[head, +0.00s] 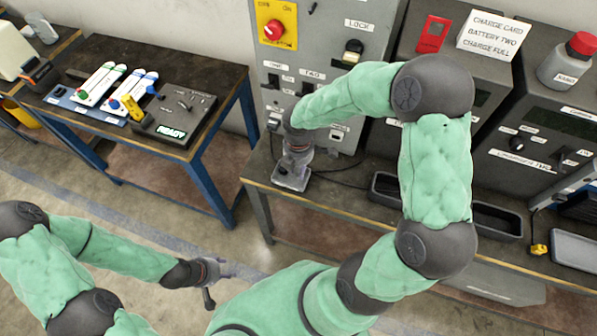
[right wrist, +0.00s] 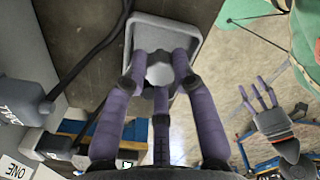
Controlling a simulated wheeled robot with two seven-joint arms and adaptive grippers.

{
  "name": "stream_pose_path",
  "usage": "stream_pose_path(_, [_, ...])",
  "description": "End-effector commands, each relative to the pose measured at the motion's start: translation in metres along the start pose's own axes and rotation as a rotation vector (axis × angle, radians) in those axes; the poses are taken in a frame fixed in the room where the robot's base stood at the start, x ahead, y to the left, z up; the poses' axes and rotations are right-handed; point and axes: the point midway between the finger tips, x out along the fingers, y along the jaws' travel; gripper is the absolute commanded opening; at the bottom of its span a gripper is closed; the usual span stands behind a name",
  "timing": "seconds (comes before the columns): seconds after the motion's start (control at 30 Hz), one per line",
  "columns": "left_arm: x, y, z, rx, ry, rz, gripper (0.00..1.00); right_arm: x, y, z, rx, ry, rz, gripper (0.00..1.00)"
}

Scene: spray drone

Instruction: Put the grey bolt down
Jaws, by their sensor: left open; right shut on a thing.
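The grey bolt (right wrist: 160,69) shows in the right wrist view as a rounded grey head between the fingers of my right gripper (right wrist: 158,60). My right gripper is shut on it, over a small grey tray (right wrist: 146,28). I cannot tell whether the bolt touches the tray floor. In the head view the right gripper (head: 292,174) points down at this tray (head: 303,185) at the bench's left end, and its fingers hide the bolt. My left gripper (head: 226,272) is open and empty, low over the floor; it also shows in the right wrist view (right wrist: 258,98).
A grey control cabinet (head: 312,78) stands behind the tray. Dark bins (head: 385,188) and a labelled machine (head: 535,130) fill the bench further right. A cable lies close to the tray. A separate blue-legged table (head: 130,135) holds a panel and tools at left.

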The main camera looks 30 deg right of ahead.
Motion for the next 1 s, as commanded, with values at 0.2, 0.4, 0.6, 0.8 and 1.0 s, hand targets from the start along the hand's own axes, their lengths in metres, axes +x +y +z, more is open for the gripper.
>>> stream_pose_path(0.2, [0.0091, -0.0032, -0.0001, 0.0, -0.001, 0.0, 0.51, 0.018, -0.0002, 0.0, 0.0, 0.0, 0.0, 0.0])
stream_pose_path(0.4, [0.0088, -0.0031, -0.0002, 0.0, 0.0, 0.0, 0.51, 0.0178, -0.0003, -0.0001, 0.0, 0.0, 0.0, 0.0])
stream_pose_path(0.6, [0.0101, -0.0036, -0.0003, 0.0, 0.0, 0.0, 0.51, 0.0205, -0.0005, -0.0002, 0.0, 0.0, 0.0, 0.37])
stream_pose_path(0.8, [0.01, -0.0035, -0.0002, 0.0, 0.0, 0.0, 0.51, 0.0203, -0.0005, -0.0002, 0.0, 0.0, 0.0, 0.37])
stream_pose_path(1.0, [0.0062, -0.0022, -0.0001, 0.0, 0.0, 0.0, 0.51, 0.0127, 0.0, -0.0002, 0.0, 0.0, 0.002, 0.37])
